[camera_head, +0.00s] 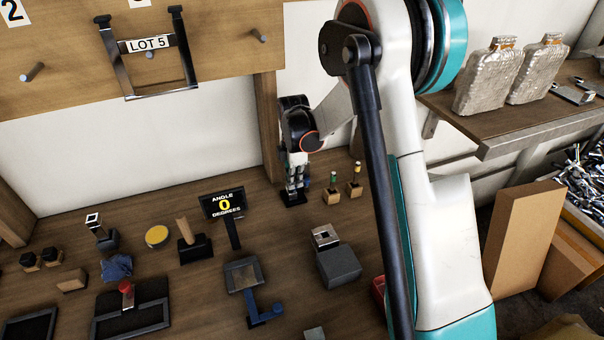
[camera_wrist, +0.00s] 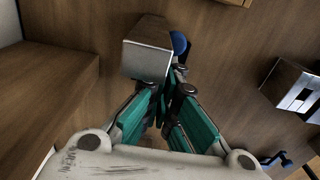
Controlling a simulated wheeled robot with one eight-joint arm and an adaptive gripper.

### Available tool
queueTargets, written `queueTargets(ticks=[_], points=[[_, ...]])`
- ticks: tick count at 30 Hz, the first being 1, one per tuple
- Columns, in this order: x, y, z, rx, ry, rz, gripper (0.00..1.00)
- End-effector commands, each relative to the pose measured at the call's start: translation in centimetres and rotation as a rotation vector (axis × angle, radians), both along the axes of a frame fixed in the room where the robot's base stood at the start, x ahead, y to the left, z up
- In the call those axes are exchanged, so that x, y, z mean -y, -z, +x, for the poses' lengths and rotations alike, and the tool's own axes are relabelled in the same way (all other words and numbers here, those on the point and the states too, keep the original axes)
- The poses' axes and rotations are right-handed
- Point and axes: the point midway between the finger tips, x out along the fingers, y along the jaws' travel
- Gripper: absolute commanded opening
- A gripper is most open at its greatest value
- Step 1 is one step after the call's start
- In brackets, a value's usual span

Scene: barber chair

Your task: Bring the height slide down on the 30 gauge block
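My gripper (camera_head: 294,178) points down at the back of the wooden bench, over a small stand with a black base (camera_head: 292,200). A blue part (camera_head: 306,181) shows beside the fingers. In the wrist view, a silver metal block (camera_wrist: 147,58), which may be the height slide, is just ahead of the fingers, with a blue knob (camera_wrist: 180,44) behind it. The teal fingers of my gripper (camera_wrist: 168,94) are close together beside the silver block. I cannot tell whether they hold anything. No block marked 30 is legible; the fingers hide much of the stand.
Two small wooden holders, with green (camera_head: 332,190) and yellow (camera_head: 355,182) tools, stand right of the gripper. An angle display (camera_head: 222,204) stands left. A grey block (camera_head: 338,266) is in front. My arm hides the right bench. A wooden post (camera_head: 268,125) rises behind.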

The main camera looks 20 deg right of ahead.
Motion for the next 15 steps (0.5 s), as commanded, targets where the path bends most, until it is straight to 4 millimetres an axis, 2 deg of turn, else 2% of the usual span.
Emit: queueTargets(ticks=[5,15], points=[[0.0,-0.8,0.0,0.0,0.0,0.0,0.0],[0.0,-4.0,0.0,0.0,0.0,0.0,0.0]])
